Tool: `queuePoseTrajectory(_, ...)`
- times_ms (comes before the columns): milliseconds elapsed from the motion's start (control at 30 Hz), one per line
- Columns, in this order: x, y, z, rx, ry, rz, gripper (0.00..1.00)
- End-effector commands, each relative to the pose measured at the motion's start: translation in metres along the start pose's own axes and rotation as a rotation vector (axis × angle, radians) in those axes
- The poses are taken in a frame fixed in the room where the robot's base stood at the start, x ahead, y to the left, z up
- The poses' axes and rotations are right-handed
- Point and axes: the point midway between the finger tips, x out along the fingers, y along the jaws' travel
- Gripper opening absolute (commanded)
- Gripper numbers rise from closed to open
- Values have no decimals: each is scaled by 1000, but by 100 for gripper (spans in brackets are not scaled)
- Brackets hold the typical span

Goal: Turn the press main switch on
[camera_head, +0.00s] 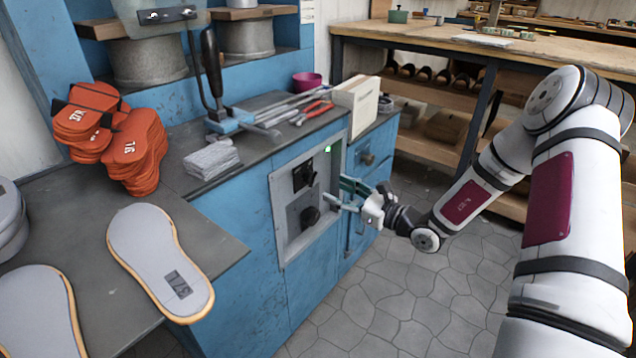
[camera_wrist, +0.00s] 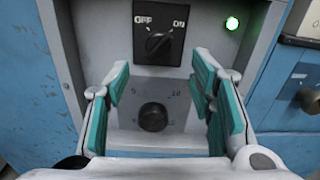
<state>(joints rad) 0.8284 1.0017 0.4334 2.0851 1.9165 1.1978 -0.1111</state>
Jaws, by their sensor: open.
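The press main switch (camera_wrist: 158,44) is a black rotary knob on a black plate marked OFF at left and ON at right. Its ridge looks slanted up to the right, towards ON, but the exact setting is hard to read. It also shows on the grey panel in the head view (camera_head: 303,174). A green lamp (camera_wrist: 232,23) glows right of it. My gripper (camera_head: 340,192) is open and empty in front of the panel. In the wrist view its green-padded fingers (camera_wrist: 160,82) are spread below the switch, apart from it.
A round black dial (camera_wrist: 153,117) with numbers sits below the switch, between the fingers in the wrist view. The panel is on a blue cabinet (camera_head: 240,240) topped with tools. Orange sole stacks (camera_head: 110,140) and grey soles (camera_head: 160,260) lie at left. The floor (camera_head: 400,300) is clear.

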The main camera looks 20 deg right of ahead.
Motion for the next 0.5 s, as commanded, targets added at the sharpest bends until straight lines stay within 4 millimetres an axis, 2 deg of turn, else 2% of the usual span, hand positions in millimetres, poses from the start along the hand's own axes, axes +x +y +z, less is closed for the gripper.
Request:
queuePoseTrajectory(200,44,0,-2,-2,-1,3,50)
queuePoseTrajectory(333,63,0,-1,-1,-1,2,50)
queuePoseTrajectory(500,78,-1,-1,0,0,0,50)
